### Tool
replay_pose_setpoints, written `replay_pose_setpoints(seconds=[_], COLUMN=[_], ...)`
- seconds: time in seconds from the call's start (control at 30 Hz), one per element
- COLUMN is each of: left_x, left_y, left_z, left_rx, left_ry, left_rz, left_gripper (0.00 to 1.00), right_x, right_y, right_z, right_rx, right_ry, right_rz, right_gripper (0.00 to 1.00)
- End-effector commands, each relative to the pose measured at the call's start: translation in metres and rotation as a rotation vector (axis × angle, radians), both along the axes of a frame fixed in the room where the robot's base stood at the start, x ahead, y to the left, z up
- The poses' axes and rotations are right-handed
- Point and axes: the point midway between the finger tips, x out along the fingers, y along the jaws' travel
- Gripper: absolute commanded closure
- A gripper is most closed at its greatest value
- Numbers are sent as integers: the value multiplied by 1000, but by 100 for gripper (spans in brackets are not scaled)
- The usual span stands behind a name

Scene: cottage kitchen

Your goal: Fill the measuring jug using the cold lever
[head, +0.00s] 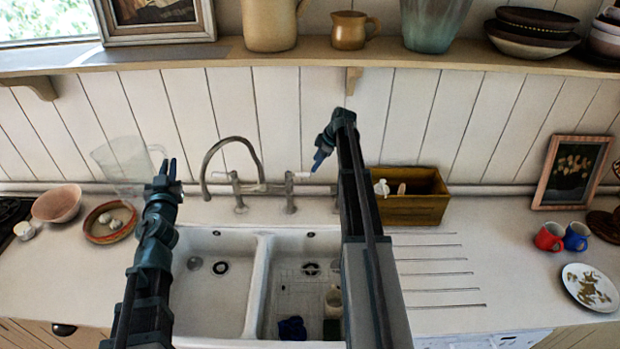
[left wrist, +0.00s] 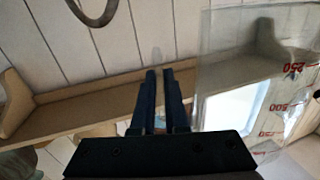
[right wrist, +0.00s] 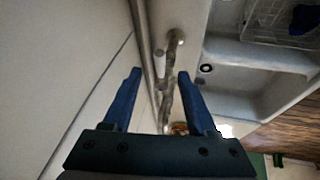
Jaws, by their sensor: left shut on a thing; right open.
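The clear measuring jug (head: 118,168) is at the left in the head view, above the counter and slightly tilted. It also shows in the left wrist view (left wrist: 240,95) with red marks. My left gripper (head: 171,168) is shut at the jug's handle side, holding it; the exact grip is hard to see. The curved tap (head: 209,160) stands behind the sink, right of the jug. It has two white-tipped levers, a left one (head: 223,174) and a right one (head: 300,174); which is cold I cannot tell. My right gripper (head: 317,162) is open close to the right lever.
The double sink (head: 254,285) lies below the tap, with a blue item (head: 292,328) in its right basin. A bowl (head: 57,203) and a dish (head: 110,237) are on the left counter. A wooden box (head: 412,208) stands right of my right arm. A shelf (head: 300,52) runs above.

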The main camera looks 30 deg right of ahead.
Motion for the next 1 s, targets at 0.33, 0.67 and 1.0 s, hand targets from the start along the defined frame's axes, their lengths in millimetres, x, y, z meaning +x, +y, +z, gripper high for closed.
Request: replay_pose_setpoints(seconds=[0.33,0.67,1.0], left_x=[0,0,0], left_y=[0,0,0], left_z=[-54,-63,-62], left_rx=[1,1,1], left_ry=[0,0,0], left_rz=[0,0,0], left_gripper=[100,100,100], right_x=[21,26,26], right_y=[10,12,12], right_z=[-54,-63,-62], right_rx=[-1,0,0], right_ry=[0,0,0], right_rz=[2,0,0], right_gripper=[42,42,80])
